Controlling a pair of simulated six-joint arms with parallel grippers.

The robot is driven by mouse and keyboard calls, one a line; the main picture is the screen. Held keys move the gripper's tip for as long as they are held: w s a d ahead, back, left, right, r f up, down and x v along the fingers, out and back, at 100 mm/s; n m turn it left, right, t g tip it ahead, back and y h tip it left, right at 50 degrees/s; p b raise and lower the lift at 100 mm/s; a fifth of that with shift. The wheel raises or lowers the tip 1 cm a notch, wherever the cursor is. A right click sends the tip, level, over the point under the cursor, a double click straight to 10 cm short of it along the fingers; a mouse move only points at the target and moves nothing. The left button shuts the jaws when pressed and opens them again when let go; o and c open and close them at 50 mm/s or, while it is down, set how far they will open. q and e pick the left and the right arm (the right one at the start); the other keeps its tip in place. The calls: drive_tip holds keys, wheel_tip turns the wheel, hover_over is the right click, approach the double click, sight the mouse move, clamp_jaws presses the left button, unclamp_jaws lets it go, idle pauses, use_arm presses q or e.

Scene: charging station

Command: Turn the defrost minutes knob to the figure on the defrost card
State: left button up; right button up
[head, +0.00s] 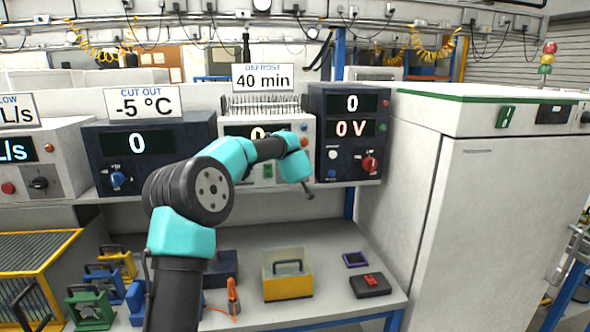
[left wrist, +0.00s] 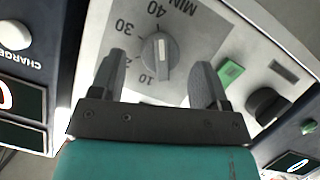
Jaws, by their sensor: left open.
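The defrost card (head: 263,77) reads 40 min and stands on top of the white defrost unit (head: 228,122). The unit's display shows 0, partly hidden by my left arm. In the left wrist view the grey minutes knob (left wrist: 159,52) sits on a dial plate (left wrist: 195,25) marked 10, 30, 40 and MIN, with the 20 partly covered by a finger. The knob's white line runs nearly up and down in the picture; I cannot tell which end points. My left gripper (left wrist: 158,78) is open, its fingers to either side of the knob's near side, not visibly touching it. My right gripper is not in view.
A green switch (left wrist: 230,72) and a black knob (left wrist: 267,104) lie right of the dial. The cut-out unit (head: 150,150) and the dark voltage unit (head: 345,105) flank the defrost unit. Below, a yellow-based box (head: 287,285) and several small items sit on the lower shelf.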

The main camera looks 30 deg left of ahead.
use_arm(q)
drive_tip(key=v, duration=1.6)
drive_tip(key=shift+f, duration=0.1)
